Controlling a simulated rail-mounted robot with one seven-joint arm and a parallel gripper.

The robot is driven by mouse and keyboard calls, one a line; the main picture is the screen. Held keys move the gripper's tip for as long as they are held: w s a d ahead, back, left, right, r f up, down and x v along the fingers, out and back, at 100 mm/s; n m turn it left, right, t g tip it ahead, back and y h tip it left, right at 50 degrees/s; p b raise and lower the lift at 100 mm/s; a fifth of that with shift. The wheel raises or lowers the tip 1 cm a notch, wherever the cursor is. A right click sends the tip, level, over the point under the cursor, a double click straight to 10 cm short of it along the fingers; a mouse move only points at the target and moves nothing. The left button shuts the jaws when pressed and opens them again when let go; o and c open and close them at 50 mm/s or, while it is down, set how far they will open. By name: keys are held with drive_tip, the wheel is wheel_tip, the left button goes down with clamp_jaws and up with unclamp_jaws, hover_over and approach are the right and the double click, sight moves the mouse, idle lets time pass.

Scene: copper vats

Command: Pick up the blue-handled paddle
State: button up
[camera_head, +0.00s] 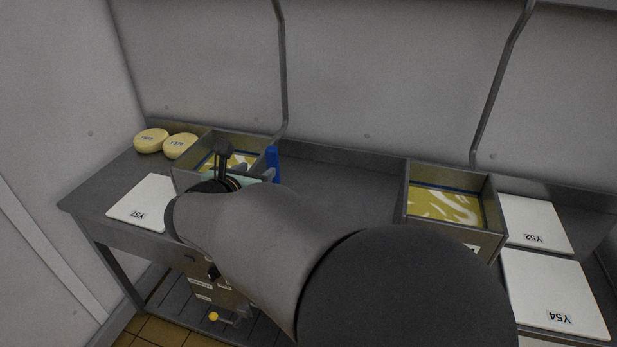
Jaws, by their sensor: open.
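A blue upright piece (272,158), which looks like the paddle's handle, stands at the right side of the left vat (190,180). The rest of the paddle is hidden or cannot be made out behind my arm. My gripper (223,152) shows as a small dark shape over the left vat, to the left of the blue handle and apart from it. It is open, and I see nothing held in it. My arm covers the front of this vat.
A second vat (452,229) with yellow liquid stands at right. White boards lie at left (146,201) and right, labelled Y57, Y52 (533,222) and Y54 (553,290). Two cheese wheels (151,140) sit at back left. The grey bench (345,185) is clear between the vats.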

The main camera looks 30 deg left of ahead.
sight(267, 162)
drive_tip(key=p+x, duration=0.1)
drive_tip(key=x, duration=0.4)
drive_tip(key=shift+r, duration=0.1)
drive_tip(key=shift+d+p+x, duration=0.15)
drive_tip(key=shift+p+x, duration=0.45)
drive_tip(key=shift+x, duration=0.7)
drive_tip(key=shift+d+p+x, duration=0.15)
drive_tip(key=shift+p+x, duration=0.4)
drive_tip(key=shift+x, duration=0.8)
clamp_jaws()
